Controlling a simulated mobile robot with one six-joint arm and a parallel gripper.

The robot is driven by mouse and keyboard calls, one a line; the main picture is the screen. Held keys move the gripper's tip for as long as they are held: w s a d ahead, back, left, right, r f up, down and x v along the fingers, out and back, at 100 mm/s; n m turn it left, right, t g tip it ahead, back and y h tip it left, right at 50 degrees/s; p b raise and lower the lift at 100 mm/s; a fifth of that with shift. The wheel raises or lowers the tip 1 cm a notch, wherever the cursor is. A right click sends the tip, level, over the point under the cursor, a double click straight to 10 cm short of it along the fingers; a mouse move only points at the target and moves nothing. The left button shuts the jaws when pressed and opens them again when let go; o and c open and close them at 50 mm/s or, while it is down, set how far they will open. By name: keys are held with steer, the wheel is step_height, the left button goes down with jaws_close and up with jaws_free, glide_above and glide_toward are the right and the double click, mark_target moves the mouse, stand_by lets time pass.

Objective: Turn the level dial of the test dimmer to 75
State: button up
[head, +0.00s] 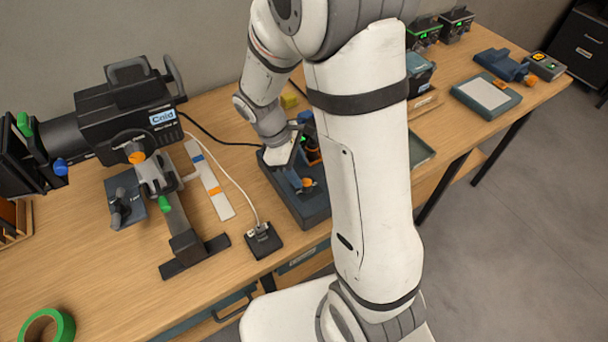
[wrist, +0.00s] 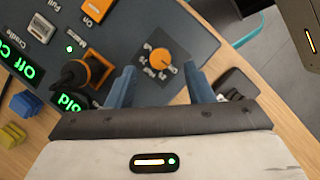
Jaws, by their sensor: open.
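The test dimmer is a dark blue-grey box (head: 312,212) on the bench, partly hidden by my arm in the head view. Its orange level dial (head: 308,182) shows near the front. In the wrist view the dial (wrist: 163,60) sits on the panel (wrist: 125,30) with small printed marks around it, too small and upside down to read surely. A pale pointer line shows on the dial. My gripper (wrist: 161,73) is open, with one blue finger on each side just below the dial in the picture. The fingers do not appear to touch it.
An orange switch (wrist: 97,10), a black plug with an orange ring (wrist: 84,75) and green displays (wrist: 20,60) are also on the panel. Yellow blocks (wrist: 25,104) lie beside the box. A spotlight (head: 125,110) and a black socket box (head: 263,241) stand to the left.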

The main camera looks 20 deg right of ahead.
mark_target(306, 182)
steer(key=shift+x, duration=2)
steer(key=shift+c, duration=0.6)
steer(key=c, duration=0.9)
steer(key=shift+o, duration=0.2)
